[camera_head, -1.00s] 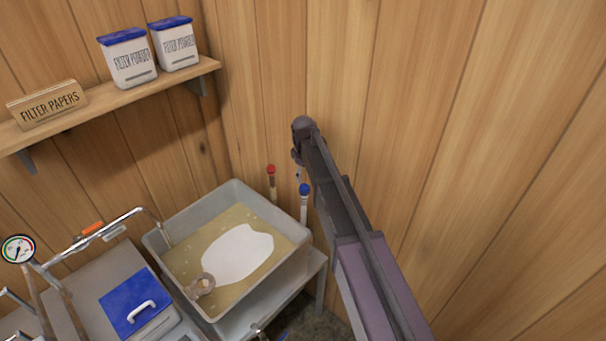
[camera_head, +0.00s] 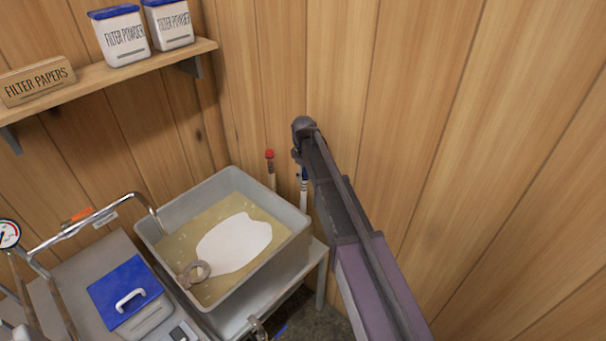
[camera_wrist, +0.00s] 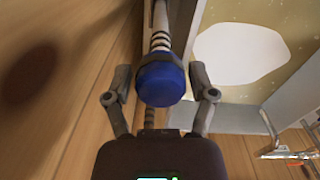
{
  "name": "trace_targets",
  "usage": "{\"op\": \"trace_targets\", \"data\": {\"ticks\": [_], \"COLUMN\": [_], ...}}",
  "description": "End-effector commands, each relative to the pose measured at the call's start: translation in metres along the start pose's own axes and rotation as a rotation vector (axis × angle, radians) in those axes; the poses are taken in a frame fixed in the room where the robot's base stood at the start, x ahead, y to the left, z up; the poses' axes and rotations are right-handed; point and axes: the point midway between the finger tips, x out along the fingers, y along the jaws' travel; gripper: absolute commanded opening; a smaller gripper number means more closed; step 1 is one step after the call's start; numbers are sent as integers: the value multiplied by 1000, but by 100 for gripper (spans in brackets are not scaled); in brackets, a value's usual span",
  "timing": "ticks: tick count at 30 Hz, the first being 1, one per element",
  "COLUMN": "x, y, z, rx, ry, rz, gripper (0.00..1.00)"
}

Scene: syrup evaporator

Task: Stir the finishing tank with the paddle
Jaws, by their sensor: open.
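The finishing tank (camera_head: 268,257) is a grey open tub of golden liquid with a large white patch; part of it shows in the wrist view (camera_wrist: 210,84). A tan ring-shaped piece (camera_head: 196,272) stands at its near left corner; I cannot tell if it is the paddle's handle. A banded white rod (camera_head: 304,190) stands beside the tank's right back side. In the wrist view its blue end (camera_wrist: 161,82) sits between the spread fingers of my gripper (camera_wrist: 160,96). The fingers are open, with gaps on both sides.
A red-topped rod (camera_head: 270,165) stands left of the banded one, by the wooden wall. A blue-lidded box (camera_head: 125,290) and metal pipes (camera_head: 90,222) are left of the tank. A shelf (camera_head: 100,76) with filter powder tubs (camera_head: 122,38) hangs above.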

Motion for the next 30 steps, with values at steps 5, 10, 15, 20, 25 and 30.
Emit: {"op": "trace_targets", "data": {"ticks": [5, 10, 15, 20, 25, 30], "x": [15, 21, 23, 23, 23, 23], "y": [0, 0, 0, 0, 0, 0], "z": [0, 0, 0, 0, 0, 0], "rx": [0, 0, 0, 0, 1, 1], "ry": [0, 0, 0, 0, 0, 0], "rz": [0, 0, 0, 0, 0, 0], "gripper": [73, 73, 73, 73, 61, 10]}}
